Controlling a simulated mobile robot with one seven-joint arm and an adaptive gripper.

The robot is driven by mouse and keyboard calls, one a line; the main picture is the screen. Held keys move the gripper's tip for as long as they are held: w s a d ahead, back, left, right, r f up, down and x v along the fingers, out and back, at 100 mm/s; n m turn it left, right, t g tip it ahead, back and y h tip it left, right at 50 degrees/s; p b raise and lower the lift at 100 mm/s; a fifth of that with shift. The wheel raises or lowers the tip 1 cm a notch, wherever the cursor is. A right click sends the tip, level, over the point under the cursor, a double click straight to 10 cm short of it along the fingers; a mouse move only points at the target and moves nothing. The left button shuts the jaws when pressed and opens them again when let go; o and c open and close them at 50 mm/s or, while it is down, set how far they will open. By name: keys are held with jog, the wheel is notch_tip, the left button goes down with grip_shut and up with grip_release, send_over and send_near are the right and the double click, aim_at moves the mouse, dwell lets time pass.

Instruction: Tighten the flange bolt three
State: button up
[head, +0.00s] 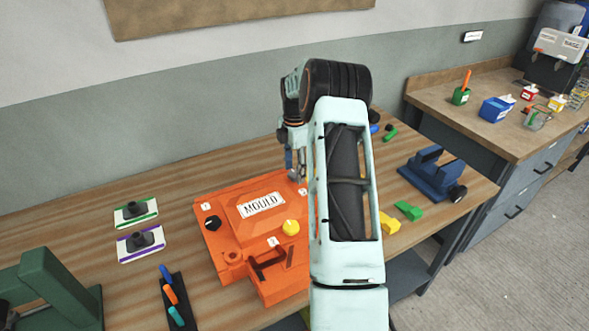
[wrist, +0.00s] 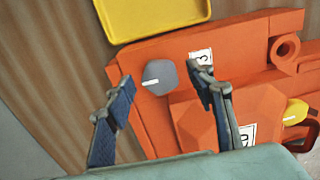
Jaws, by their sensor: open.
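The orange mould (head: 232,243) sits on the wooden bench with a "MOULD" plate on its raised middle. In the wrist view, a grey bolt head (wrist: 160,77) with a white mark stands on the mould's flange beside a label reading 3 (wrist: 201,57). My gripper (wrist: 161,73) is open, with one finger on each side of this bolt in the picture; I cannot tell whether they touch it. In the head view my gripper (head: 296,170) is over the mould's far edge, and my arm hides the grey bolt. A black bolt (head: 212,222) and a yellow bolt (head: 291,227) also show.
A yellow tray (wrist: 150,14) lies close to the mould in the wrist view. White-and-green and white-and-purple plates (head: 136,212) lie left. Bare bench lies behind the mould.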

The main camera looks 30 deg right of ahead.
jog(key=c, duration=1.2)
jog(key=shift+o, duration=0.2)
